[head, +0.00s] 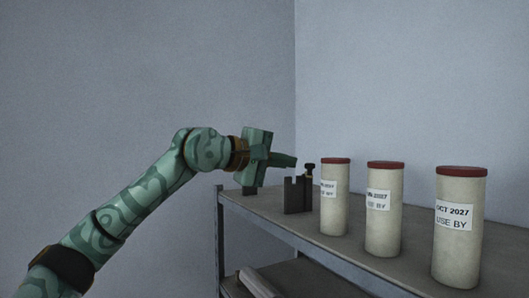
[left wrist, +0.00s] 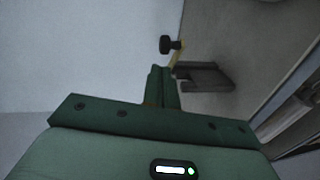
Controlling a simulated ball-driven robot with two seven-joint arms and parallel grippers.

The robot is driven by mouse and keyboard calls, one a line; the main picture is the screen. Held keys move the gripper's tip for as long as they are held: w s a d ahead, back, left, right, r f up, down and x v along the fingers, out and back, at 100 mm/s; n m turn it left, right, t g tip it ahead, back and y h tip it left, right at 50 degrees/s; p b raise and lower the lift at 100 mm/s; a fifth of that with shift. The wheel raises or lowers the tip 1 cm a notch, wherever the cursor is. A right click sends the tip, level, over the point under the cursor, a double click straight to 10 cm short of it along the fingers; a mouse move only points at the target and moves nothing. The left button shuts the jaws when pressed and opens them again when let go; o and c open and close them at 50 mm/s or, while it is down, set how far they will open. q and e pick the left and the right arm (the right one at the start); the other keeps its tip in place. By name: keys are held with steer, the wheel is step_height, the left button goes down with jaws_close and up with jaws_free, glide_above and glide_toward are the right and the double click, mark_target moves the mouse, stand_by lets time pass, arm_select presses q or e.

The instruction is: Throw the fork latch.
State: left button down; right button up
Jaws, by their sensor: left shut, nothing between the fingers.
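The fork latch has a dark grey upright fork (head: 297,196) on the shelf top, left of the canisters. My right gripper is not in view.
Several cream canisters with red lids, including the nearest (head: 458,235), stand in a row right of the latch. The shelf's top (head: 270,206) has a metal front edge. A pale rolled item (head: 256,282) lies on the lower shelf. Walls stand behind.

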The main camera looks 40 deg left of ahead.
mark_target(309, 169)
arm_select(q)
steer(key=shift+w+d+f, duration=0.15)
steer(key=shift+w+d, duration=0.05)
steer(key=shift+d, duration=0.4)
steer(key=d, duration=0.1)
steer(key=w+d+p, duration=0.1)
steer(key=d, duration=0.1)
steer(key=shift+d, duration=0.2)
steer(key=shift+s+a, duration=0.1)
